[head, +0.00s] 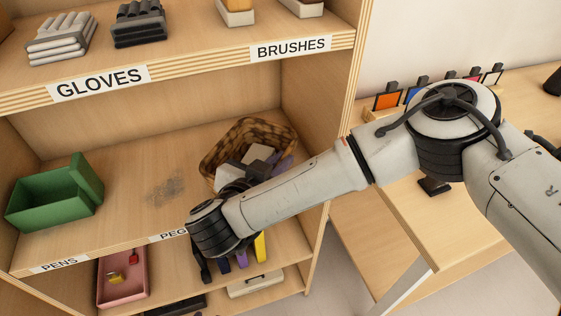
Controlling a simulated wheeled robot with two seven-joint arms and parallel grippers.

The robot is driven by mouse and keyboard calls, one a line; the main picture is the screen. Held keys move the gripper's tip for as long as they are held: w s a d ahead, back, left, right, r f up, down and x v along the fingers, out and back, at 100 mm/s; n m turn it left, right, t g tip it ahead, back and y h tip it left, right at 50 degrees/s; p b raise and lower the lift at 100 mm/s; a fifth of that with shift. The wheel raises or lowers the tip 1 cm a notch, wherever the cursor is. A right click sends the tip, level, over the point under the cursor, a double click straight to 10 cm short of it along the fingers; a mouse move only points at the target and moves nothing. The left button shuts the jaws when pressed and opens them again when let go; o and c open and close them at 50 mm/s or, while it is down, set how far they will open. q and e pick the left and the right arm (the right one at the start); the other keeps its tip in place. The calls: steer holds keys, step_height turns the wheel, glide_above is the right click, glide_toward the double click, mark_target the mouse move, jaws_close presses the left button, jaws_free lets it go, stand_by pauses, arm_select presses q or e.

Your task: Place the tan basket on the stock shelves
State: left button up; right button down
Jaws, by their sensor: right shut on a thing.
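The tan woven basket (218,150) is at the right end of the middle shelf (130,180), against the side panel, and looks somewhat tilted. Grey, white and purple items lie inside it. My right arm comes in from the right across the shelf front. My right gripper (240,180) is at the near side of the basket, shut on it; the arm and wrist hide its fingertips and the basket's front. Whether the basket's bottom touches the board is hidden. My left gripper is not in view.
A green box (50,200) with an upright lid stands at the left of the same shelf, with bare board between it and the basket. The upper shelf holds gloves (60,38) and brushes. A pink tray (122,285) is below. A desk stands at right.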

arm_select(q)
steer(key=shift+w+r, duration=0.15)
arm_select(e)
steer(key=shift+f, duration=0.35)
steer(key=shift+f, duration=0.15)
steer(key=c, duration=1.9)
jaws_free()
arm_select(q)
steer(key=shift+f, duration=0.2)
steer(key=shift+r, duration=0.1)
